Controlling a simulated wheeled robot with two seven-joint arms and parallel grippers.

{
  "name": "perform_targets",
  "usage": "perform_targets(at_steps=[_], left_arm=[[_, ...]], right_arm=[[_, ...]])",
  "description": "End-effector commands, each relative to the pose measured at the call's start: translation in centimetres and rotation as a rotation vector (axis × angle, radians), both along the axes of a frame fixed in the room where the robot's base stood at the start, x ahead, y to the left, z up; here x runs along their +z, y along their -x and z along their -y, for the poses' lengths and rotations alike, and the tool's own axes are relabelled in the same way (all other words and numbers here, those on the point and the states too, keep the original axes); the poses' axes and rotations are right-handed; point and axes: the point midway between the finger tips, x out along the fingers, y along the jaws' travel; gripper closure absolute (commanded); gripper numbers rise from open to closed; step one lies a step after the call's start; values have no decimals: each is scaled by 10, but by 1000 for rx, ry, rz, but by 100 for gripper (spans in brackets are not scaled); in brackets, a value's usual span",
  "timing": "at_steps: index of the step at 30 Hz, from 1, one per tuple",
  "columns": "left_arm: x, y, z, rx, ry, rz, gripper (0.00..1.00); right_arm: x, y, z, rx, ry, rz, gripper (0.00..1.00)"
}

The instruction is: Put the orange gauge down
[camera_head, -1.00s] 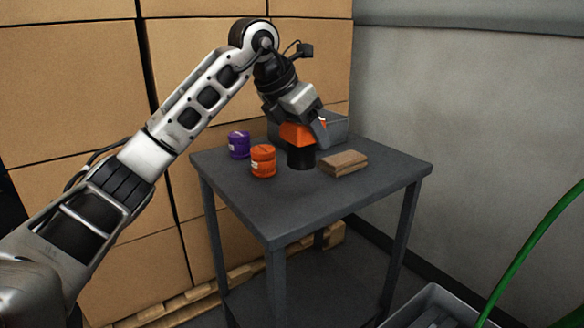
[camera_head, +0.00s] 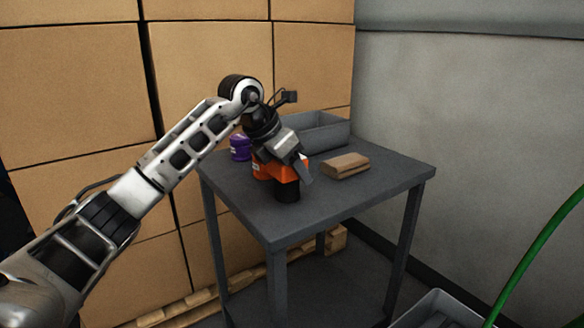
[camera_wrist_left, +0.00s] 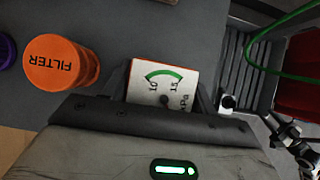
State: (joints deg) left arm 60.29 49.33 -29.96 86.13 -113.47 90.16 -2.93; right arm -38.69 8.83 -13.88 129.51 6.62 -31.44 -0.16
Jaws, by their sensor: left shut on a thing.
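The orange gauge (camera_head: 283,173) has an orange body on a black round base. Its white dial with a green arc and "kPa" faces the left wrist view (camera_wrist_left: 162,84). My left gripper (camera_head: 290,165) is shut on it, over the front left part of the table (camera_head: 340,200). I cannot tell whether the base touches the tabletop. My right gripper is not in view.
An orange filter canister (camera_wrist_left: 60,64) stands close beside the gauge, partly hidden in the head view. A purple canister (camera_head: 239,148) is behind it. A brown block (camera_head: 346,165) lies to the right, a grey bin (camera_head: 322,132) at the back. The front right tabletop is clear.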

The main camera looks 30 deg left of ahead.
Motion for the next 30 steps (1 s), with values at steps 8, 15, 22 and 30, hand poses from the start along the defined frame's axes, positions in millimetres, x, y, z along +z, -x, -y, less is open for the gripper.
perform_targets(at_steps=[8,15,22,30], left_arm=[[-1,0,0,0,0,0,20],[5,2,-1,1,-1,0,20],[41,22,-11,3,-1,5,20],[86,49,-21,2,0,2,20]], right_arm=[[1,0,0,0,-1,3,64],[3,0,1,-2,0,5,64],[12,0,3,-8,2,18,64],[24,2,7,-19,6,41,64]])
